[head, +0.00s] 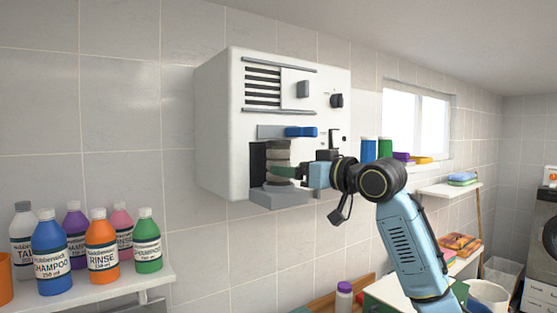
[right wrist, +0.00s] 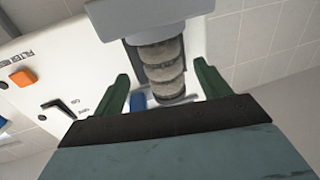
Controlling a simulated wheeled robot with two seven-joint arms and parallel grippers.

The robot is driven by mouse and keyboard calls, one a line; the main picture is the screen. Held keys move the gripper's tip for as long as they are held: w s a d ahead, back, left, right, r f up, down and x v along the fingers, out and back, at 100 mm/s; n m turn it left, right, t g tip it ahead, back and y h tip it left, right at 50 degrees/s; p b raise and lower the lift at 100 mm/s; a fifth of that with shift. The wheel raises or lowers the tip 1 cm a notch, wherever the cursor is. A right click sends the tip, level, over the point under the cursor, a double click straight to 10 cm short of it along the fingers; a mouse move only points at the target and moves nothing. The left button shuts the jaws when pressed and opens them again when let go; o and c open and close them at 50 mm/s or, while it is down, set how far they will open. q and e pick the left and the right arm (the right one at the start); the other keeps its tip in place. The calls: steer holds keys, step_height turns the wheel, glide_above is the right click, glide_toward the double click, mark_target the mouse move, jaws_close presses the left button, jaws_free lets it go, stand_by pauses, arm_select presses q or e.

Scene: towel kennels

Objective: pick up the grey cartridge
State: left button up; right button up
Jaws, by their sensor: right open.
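The grey cartridge (head: 280,153) is a ribbed, rounded grey-beige column standing in the lower bay of the white wall machine (head: 222,130). The cartridge also shows in the right wrist view (right wrist: 163,70). My right gripper (head: 283,172) reaches in from the right, with a green finger in front of the cartridge's lower part. In the right wrist view its two green fingers (right wrist: 161,72) are open, one on each side of the cartridge, with a visible gap on both sides. My left gripper is not in view.
A blue handle (head: 300,132) sits just above the bay, and a grey ledge (head: 280,196) juts out below it. A shelf (head: 110,287) with several bottles is at the lower left. Blue and green containers (head: 369,150) stand behind my right wrist.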

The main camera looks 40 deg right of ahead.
steer(key=w+p, duration=0.1)
steer(key=w, duration=0.1)
steer(key=w+p, duration=0.1)
steer(key=w, duration=0.1)
steer(key=shift+w+a+r+p, duration=0.1)
steer(key=shift+a+r+p, duration=0.1)
steer(key=shift+a+p, duration=0.2)
steer(key=shift+w+f, duration=0.1)
steer(key=shift+w, duration=0.4)
steer(key=shift+s, duration=0.1)
steer(key=c, duration=1.1)
